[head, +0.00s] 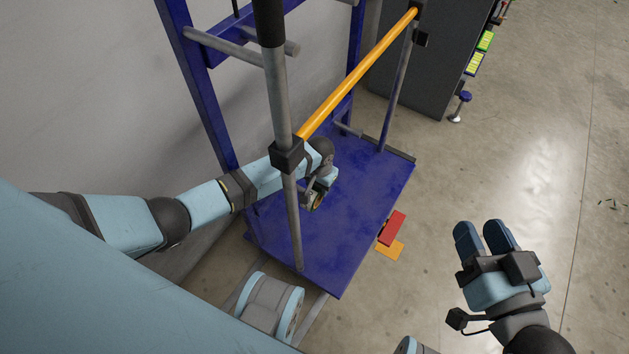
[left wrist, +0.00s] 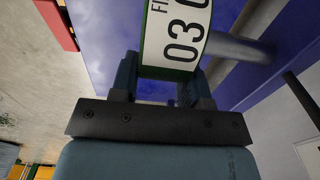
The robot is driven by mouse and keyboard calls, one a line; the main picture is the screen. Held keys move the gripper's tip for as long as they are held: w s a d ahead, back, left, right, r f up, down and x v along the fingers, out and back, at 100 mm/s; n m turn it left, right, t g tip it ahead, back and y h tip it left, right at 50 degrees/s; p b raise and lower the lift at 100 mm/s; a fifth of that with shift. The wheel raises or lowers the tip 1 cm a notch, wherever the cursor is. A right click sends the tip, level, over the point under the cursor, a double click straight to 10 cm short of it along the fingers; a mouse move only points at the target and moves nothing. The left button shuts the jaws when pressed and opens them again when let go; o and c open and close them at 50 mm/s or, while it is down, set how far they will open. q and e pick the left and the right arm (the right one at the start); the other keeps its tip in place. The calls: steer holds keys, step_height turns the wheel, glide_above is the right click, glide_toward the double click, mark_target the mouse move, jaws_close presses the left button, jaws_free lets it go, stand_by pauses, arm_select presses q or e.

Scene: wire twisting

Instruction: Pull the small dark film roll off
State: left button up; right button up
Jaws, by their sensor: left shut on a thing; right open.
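My left gripper (head: 318,196) is shut on a small roll at the rack. In the left wrist view, a white label (left wrist: 175,35) with a green edge and the characters "03" shows between the fingers (left wrist: 163,88). I take this as the film roll; only a small dark, brown-edged part of it (head: 315,203) shows in the head view. A grey rod (left wrist: 238,47) appears beside the label; whether the roll is around it I cannot tell. My right gripper (head: 484,236) is open and empty over the floor at the lower right.
The blue rack base (head: 365,215) lies under my left gripper. A grey upright post (head: 283,100) and an orange bar (head: 360,72) stand close to my left arm. A red block (head: 392,228) lies by the base. The floor at right is mostly clear.

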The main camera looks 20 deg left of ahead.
arm_select(q)
steer(key=shift+s+d+p, duration=0.2)
steer(key=shift+d+p, duration=0.25)
steer(key=shift+d, duration=0.85)
steer(key=shift+s+d+p, duration=0.15)
steer(key=shift+d+p, duration=0.25)
steer(key=shift+d, duration=0.9)
steer(key=shift+d+r, duration=0.1)
steer(key=shift+r, duration=0.05)
